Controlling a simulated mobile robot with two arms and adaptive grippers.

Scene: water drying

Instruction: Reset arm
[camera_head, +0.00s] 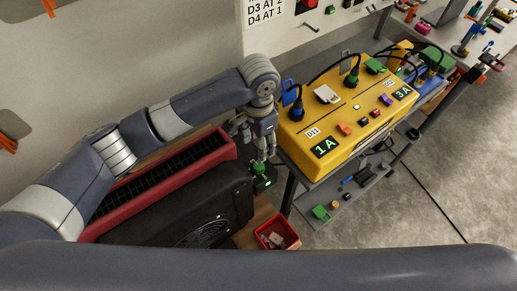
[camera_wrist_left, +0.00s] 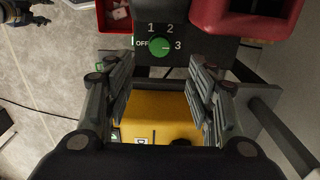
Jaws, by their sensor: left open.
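My left gripper (camera_head: 262,157) is open and empty, pointing down near the end of the black heater-like unit, just above a green-lit knob (camera_head: 262,184) in the head view. In the left wrist view, the open fingers (camera_wrist_left: 160,70) stand wide apart, with nothing between them. Beyond the fingertips the green knob (camera_wrist_left: 159,46) shows on a black panel marked OFF, 1, 2 and 3; its pale mark appears to face 3. The fingers look clear of the knob.
The black unit (camera_head: 180,208) and a red unit with a dark grille (camera_head: 222,144) lie under my left arm. A yellow power box (camera_head: 330,125) with plugs and displays stands close to the right. A red bin (camera_head: 290,232) sits below. Grey floor is open at right.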

